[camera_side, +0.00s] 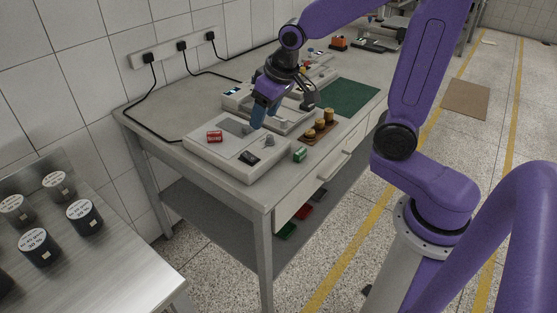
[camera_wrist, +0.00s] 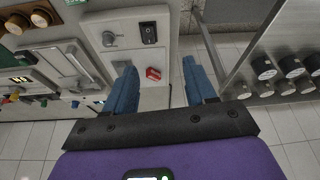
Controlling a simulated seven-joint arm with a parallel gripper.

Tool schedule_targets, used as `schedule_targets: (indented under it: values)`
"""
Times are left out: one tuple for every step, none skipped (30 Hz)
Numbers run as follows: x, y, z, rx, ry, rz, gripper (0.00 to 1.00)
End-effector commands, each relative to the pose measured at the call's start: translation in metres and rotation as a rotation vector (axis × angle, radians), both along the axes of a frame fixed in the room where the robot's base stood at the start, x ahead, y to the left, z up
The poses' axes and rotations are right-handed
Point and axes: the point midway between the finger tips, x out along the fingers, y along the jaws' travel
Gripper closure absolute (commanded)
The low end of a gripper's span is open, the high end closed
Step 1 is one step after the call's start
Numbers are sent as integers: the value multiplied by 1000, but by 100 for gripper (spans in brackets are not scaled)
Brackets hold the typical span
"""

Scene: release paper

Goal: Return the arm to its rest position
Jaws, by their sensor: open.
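My gripper (camera_side: 262,110) is above the grey-white device on the bench in the side view, with its blue fingers pointing down. In the wrist view the two blue fingers of my gripper (camera_wrist: 163,88) stand wide apart with nothing held between them. A small red block (camera_wrist: 153,73) shows between the fingers, lower down on the device. In the side view the red block (camera_side: 214,137) lies on the left part of the device. The device (camera_side: 205,155) has a grey knob (camera_side: 268,141) and a black switch (camera_side: 249,158).
A second device with a lever stands behind, beside brass weights (camera_side: 319,128) on a brown board. A green mat (camera_side: 350,97) lies farther right. A green block (camera_side: 300,155) lies near the front edge. A metal table (camera_side: 110,270) with black labelled jars (camera_side: 85,217) stands at left.

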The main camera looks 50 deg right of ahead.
Motion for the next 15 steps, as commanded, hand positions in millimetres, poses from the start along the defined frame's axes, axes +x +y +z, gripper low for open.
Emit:
schedule_targets:
  values:
    - [-8, 6, -1, -4, 13, 43, 45]
    - [-13, 8, -2, -6, 21, 67, 45]
    - [-19, 12, -2, -10, 32, 100, 45]
    - [-24, 15, -3, -13, 38, 124, 45]
    - [-30, 17, -4, -16, 47, 149, 45]
    - [-37, 21, -4, -20, 58, 181, 45]
    - [-42, 23, -5, -23, 65, 204, 45]
    - [-48, 25, -6, -26, 74, 229, 45]
    - [-56, 28, -6, -31, 84, 261, 45]
    - [-62, 29, -7, -34, 91, 286, 45]
    - [-68, 31, -7, -38, 99, 311, 45]
    - [-76, 33, -8, -43, 110, 342, 45]
    - [-82, 34, -9, -46, 117, 366, 45]
    - [-88, 36, -9, -51, 124, 391, 45]
    - [-97, 37, -10, -57, 134, 423, 45]
